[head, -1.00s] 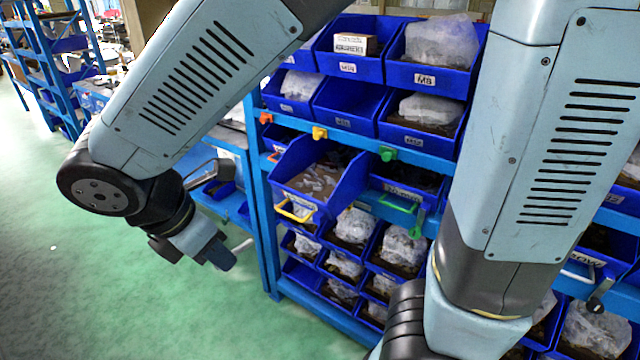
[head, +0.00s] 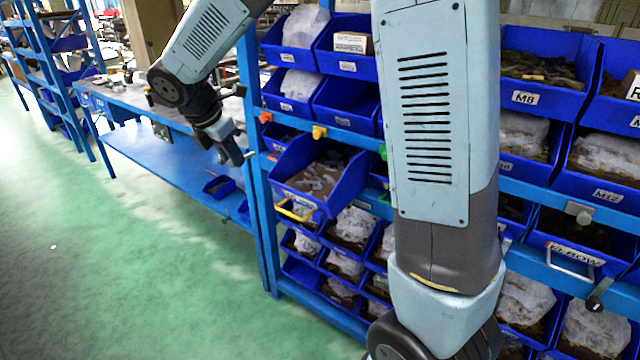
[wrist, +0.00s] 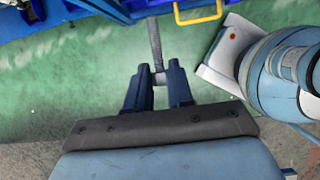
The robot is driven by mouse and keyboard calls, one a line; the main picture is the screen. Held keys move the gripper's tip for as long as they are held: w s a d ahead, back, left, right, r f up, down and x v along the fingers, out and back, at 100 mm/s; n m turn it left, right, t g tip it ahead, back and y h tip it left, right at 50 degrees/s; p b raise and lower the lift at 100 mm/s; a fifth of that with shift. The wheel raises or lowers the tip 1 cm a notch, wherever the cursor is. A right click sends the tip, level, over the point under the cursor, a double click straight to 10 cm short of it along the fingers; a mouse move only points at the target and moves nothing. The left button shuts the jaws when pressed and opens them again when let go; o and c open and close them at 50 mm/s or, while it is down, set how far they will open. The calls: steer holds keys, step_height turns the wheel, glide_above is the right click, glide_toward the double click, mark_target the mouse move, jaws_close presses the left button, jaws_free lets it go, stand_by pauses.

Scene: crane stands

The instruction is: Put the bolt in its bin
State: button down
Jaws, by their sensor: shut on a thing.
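My gripper (head: 236,154) is in front of the left end of the bin rack in the head view, above the green floor. Its dark blue fingers also show in the wrist view (wrist: 159,70). They are shut on the bolt (wrist: 156,45), a slim grey rod that sticks out beyond the fingertips. In the head view the bolt (head: 249,155) is only a small pale stub beside the fingers. Several blue bins carry labels, one reading M8 (head: 525,98). I cannot tell which one is the bolt's bin.
The blue rack post (head: 258,200) stands close by. A blue workbench (head: 150,115) is behind on the left. The green floor (head: 120,270) is clear.

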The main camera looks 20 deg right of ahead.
steer(key=w+d, duration=0.7)
steer(key=w, duration=0.2)
glide_toward(316, 185)
steer(key=shift+w+d+f, duration=0.1)
steer(key=shift+w+f, duration=0.1)
steer(key=shift+w, duration=0.3)
steer(key=shift+w+d+f, duration=0.1)
steer(key=shift+w+f, duration=0.15)
steer(key=shift+w, duration=0.25)
steer(key=shift+s+d+f, duration=0.25)
steer(key=shift+d+f, duration=0.4)
steer(key=shift+f, duration=0.15)
steer(key=shift+d+f, duration=0.1)
steer(key=shift+f, duration=1.6)
steer(key=c, duration=1)
jaws_free()
